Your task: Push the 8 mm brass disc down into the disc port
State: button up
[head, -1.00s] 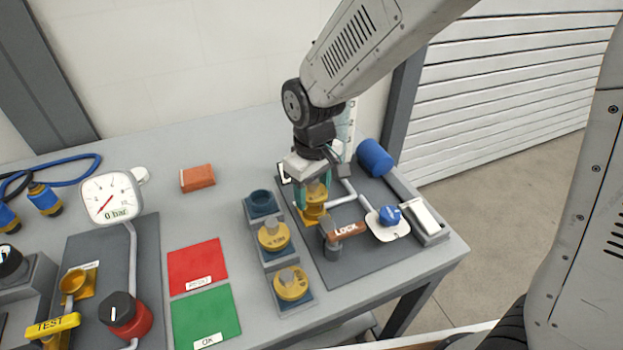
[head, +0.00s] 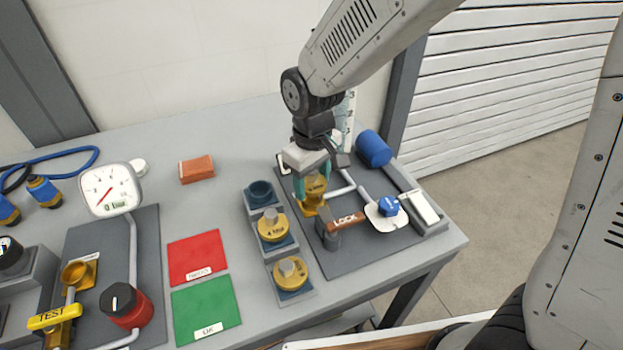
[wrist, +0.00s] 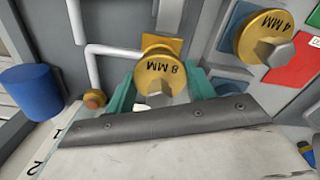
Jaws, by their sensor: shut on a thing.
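The brass disc marked 8 MM (wrist: 161,68) is between the teal fingers of my gripper (wrist: 158,98) in the wrist view, with its hex knob toward the camera. In the head view my gripper (head: 312,184) is shut on this disc (head: 318,186) over a yellow fitting (head: 309,208) on the dark skid plate. That fitting, seemingly the disc port, also shows as a yellow plate behind the disc in the wrist view (wrist: 174,44). The disc hides the port's opening, so I cannot tell how deep it sits.
A brown LOCK handle (head: 346,222) stands just right of the port, near a blue knob (head: 388,206). A 4 MM disc (head: 273,231) and another brass disc (head: 290,273) sit in holders to the left; one holder (head: 260,191) is empty. A blue cylinder (head: 373,150) lies behind.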

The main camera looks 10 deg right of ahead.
jog(key=shift+f, duration=1.75)
dwell(0.3)
jog(key=o, duration=1.2)
jog(key=shift+c, duration=0.2)
jog(key=shift+r, duration=0.1)
notch_tip(320, 180, up, 8)
jog(key=shift+f, duration=0.15)
